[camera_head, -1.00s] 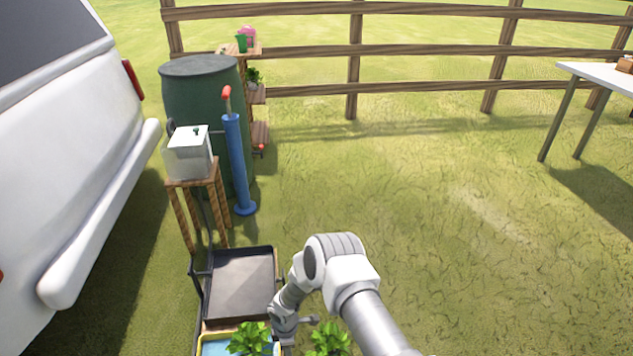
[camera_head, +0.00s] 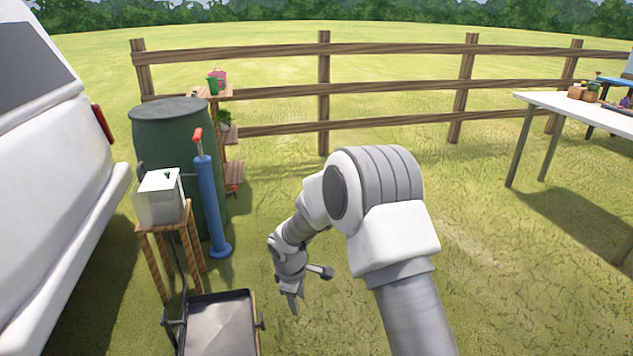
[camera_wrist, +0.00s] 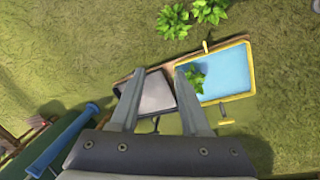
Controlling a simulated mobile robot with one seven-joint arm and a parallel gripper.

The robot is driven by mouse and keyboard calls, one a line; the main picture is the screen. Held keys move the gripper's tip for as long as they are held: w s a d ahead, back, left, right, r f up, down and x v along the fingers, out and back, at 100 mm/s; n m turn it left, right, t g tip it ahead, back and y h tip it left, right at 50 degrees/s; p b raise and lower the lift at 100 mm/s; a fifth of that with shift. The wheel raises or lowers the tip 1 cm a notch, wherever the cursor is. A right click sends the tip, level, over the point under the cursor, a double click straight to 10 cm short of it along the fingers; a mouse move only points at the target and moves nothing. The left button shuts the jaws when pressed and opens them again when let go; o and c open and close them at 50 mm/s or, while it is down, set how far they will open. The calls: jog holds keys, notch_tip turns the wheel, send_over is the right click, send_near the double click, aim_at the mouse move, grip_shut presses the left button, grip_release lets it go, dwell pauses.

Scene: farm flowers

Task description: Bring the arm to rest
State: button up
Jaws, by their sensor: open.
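My gripper (camera_head: 293,303) hangs at the end of my bent arm, above the grass just right of the black tray cart. In the wrist view my gripper (camera_wrist: 153,88) points down with its two fingers spread apart. Nothing is held between them. Below the fingers lie the grey tray (camera_wrist: 157,92) and a yellow-rimmed blue tray (camera_wrist: 226,73), both some distance beneath. A leafy green plant (camera_wrist: 196,79) shows at the blue tray's left edge, partly hidden by the right finger.
The black cart (camera_head: 219,322) stands at the bottom. Behind it are a blue pump (camera_head: 211,205), a metal box (camera_head: 159,196) on a wooden stand and a green barrel (camera_head: 172,135). A white vehicle (camera_head: 55,200) fills the left. A white table (camera_head: 580,108) stands right; open grass lies between.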

jog(key=s+d+r+m+t, duration=0.1)
jog(key=s+d+r+m, duration=0.2)
jog(key=r, duration=0.5)
jog(key=s+d+r+m, duration=0.25)
jog(key=d+r, duration=0.25)
jog(key=r, duration=0.3)
jog(key=s+d+r+m+t, duration=0.1)
jog(key=s+d+r+m, duration=0.1)
jog(key=s+d+r, duration=0.45)
jog(key=s+d+r+m+t, duration=0.15)
jog(key=s+r+m, duration=0.25)
jog(key=s, duration=0.5)
jog(key=s+d+r+m, duration=0.3)
jog(key=s+r, duration=0.1)
jog(key=s, duration=0.4)
notch_tip(320, 180, up, 22)
jog(key=p, duration=2.1)
jog(key=shift+s+f+y, duration=0.25)
jog(key=shift+y, duration=0.05)
